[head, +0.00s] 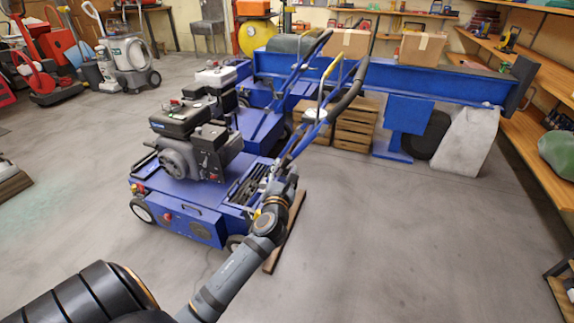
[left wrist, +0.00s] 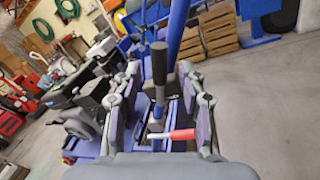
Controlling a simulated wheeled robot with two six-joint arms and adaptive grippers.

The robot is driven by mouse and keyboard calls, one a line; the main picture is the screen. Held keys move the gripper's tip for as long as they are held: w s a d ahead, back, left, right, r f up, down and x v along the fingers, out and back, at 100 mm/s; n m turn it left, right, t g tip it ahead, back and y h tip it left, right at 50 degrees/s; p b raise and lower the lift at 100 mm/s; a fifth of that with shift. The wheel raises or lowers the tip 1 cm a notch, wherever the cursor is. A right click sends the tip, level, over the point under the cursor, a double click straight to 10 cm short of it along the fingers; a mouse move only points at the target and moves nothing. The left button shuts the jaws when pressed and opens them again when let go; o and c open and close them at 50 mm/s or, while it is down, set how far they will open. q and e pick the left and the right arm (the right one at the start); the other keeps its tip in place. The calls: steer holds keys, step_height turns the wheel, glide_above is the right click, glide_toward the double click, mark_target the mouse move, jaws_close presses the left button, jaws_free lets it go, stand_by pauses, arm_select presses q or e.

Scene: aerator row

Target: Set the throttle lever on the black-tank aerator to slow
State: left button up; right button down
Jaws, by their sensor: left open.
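The black-tank aerator (head: 182,186) is the nearer blue machine in the head view, with a black engine tank (head: 178,122) on its deck. My left gripper (head: 272,185) is at the rear of this machine, below its handlebar. In the left wrist view the left gripper (left wrist: 158,82) is open. A black-gripped lever (left wrist: 158,62) stands upright between its fingers, with a gap on both sides. A red-tipped lever (left wrist: 178,135) lies sideways lower down, near the right finger. I cannot tell which one is the throttle lever, and no markings are readable. My right gripper is not in view.
A second blue aerator with a white tank (head: 215,76) stands close behind. A long blue beam (head: 440,82), wooden crates (head: 355,125) and a pale sack (head: 466,142) are beyond. A wooden board lies beside the near machine.

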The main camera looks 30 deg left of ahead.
mark_target(286, 165)
arm_select(q)
steer(key=shift+x, duration=1.75)
steer(key=shift+s, duration=0.1)
jaws_close()
